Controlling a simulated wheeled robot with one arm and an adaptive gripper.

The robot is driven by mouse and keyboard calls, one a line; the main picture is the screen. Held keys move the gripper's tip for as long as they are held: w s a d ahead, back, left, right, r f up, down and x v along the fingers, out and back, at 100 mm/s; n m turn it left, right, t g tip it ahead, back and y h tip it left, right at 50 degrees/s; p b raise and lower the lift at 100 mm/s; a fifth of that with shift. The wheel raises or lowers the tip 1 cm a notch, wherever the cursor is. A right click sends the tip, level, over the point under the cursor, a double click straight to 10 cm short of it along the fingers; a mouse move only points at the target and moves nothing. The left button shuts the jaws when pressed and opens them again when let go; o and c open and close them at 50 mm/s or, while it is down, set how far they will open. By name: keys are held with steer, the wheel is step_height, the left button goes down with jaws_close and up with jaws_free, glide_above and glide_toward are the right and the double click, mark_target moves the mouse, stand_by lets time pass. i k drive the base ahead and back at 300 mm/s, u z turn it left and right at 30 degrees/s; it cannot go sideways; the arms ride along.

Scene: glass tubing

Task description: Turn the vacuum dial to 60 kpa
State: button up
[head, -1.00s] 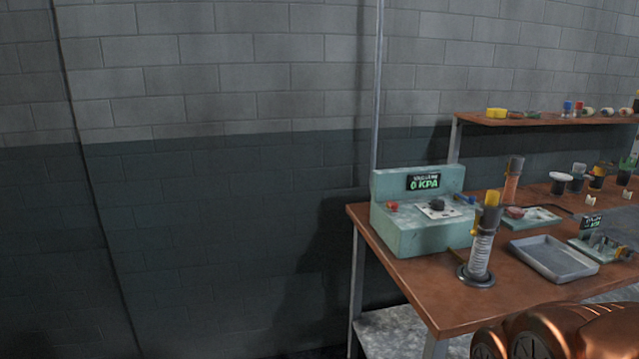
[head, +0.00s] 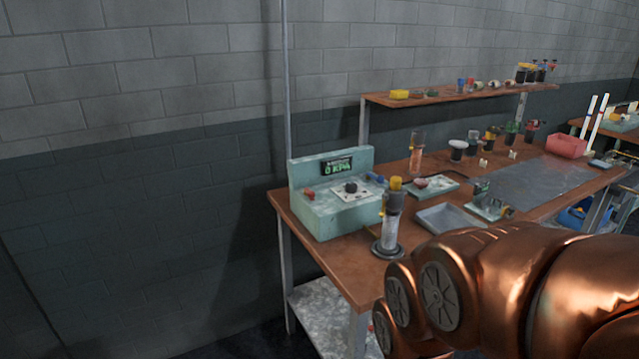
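The vacuum unit (head: 325,215) is a pale green box at the left end of the wooden bench. Its display (head: 337,167) reads 0 KPA in green. The black dial (head: 351,187) sits on a white plate on its sloped top. A red knob (head: 309,194) is on its left and a blue part (head: 374,178) on its right. My copper arm comes in from the lower right, in front of the bench. My gripper is not in view.
A glass cylinder with a yellow top (head: 391,215) stands on a round base just right of the unit. A grey tray (head: 449,218) and small apparatus (head: 490,203) are further right. A shelf (head: 440,97) runs behind. The floor left of the bench looks clear.

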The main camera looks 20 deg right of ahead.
mark_target(350, 188)
steer(key=u, duration=0.65)
steer(key=i, duration=0.9)
steer(key=z, duration=0.2)
